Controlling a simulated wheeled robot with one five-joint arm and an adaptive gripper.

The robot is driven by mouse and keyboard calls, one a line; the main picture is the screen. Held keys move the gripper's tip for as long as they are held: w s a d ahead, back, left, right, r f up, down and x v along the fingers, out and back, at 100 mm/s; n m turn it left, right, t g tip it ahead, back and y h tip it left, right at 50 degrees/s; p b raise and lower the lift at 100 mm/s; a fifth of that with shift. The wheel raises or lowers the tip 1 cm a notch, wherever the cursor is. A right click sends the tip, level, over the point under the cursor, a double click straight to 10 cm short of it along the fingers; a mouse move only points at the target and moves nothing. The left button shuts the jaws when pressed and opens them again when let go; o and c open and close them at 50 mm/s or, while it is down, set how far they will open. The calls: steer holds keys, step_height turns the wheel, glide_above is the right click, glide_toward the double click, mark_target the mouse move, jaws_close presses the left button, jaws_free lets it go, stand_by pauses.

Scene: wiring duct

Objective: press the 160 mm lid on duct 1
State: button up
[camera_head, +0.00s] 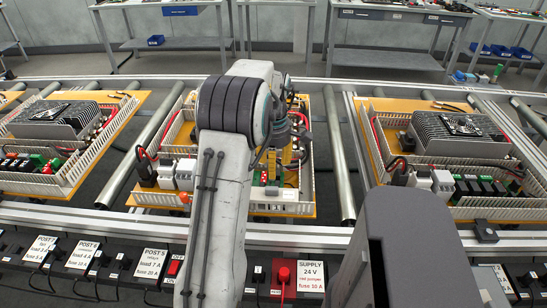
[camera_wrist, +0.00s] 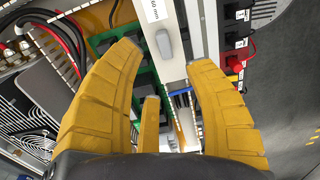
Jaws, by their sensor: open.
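In the wrist view a white lid (camera_wrist: 174,70) has a grey grip (camera_wrist: 167,45) and a label whose readable part says "60 mm". It lies in line with a slotted duct that holds coloured wires (camera_wrist: 181,104). I cannot tell whether it is pressed in or only resting there. My gripper (camera_wrist: 163,62) has yellow fingers spread on both sides of the lid's near end, with a gap to the grip. No duct number is readable.
Green terminal parts (camera_wrist: 104,42) and red and black cables (camera_wrist: 62,32) are close to the left finger. Red and black sockets (camera_wrist: 236,60) are at the right. In the head view similar boards stand left (camera_head: 105,125) and right (camera_head: 440,215) on the roller conveyor.

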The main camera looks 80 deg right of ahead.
steer(key=shift+r, duration=1.25)
